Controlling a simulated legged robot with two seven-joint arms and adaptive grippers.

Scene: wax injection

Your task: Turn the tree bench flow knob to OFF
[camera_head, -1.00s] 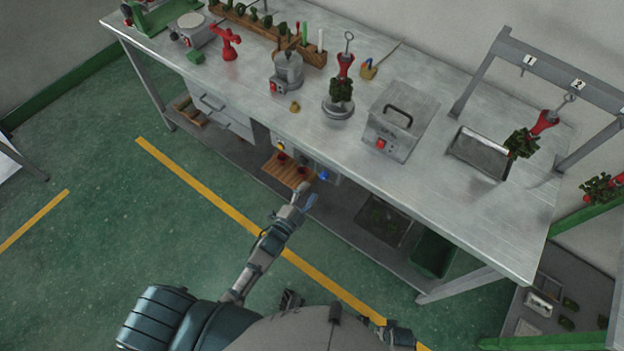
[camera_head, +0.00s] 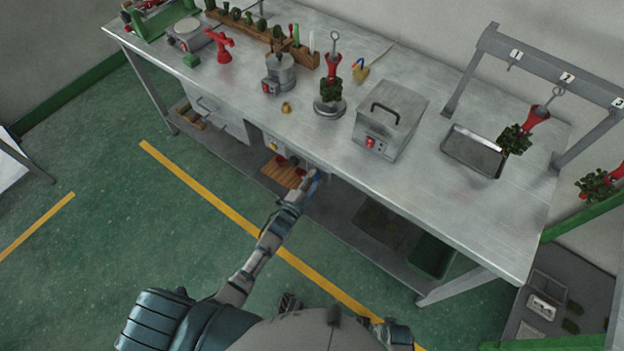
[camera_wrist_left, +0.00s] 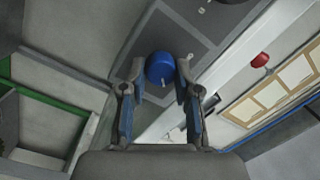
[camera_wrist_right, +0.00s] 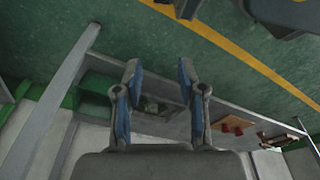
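The blue flow knob (camera_wrist_left: 160,68) sits on a dark grey panel (camera_wrist_left: 196,42) under the bench's front edge. A small pale mark shows near the knob's lower edge; any lettering is too small to read. My left gripper (camera_head: 311,181) is at the panel and largely covers the knob in the head view. In the left wrist view its two fingers stand open on either side of the knob, with narrow gaps visible; contact cannot be told. My right gripper (camera_wrist_right: 160,75) is open and empty, away from the panel, with floor and a lower shelf beyond it.
The metal tree bench (camera_head: 440,205) carries a grey box (camera_head: 391,118), a pot (camera_head: 279,75) and red-and-green wax trees. A red knob (camera_wrist_left: 260,60) is near the panel. A wooden rack (camera_head: 282,172) is below the front edge. The green floor before the bench is clear.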

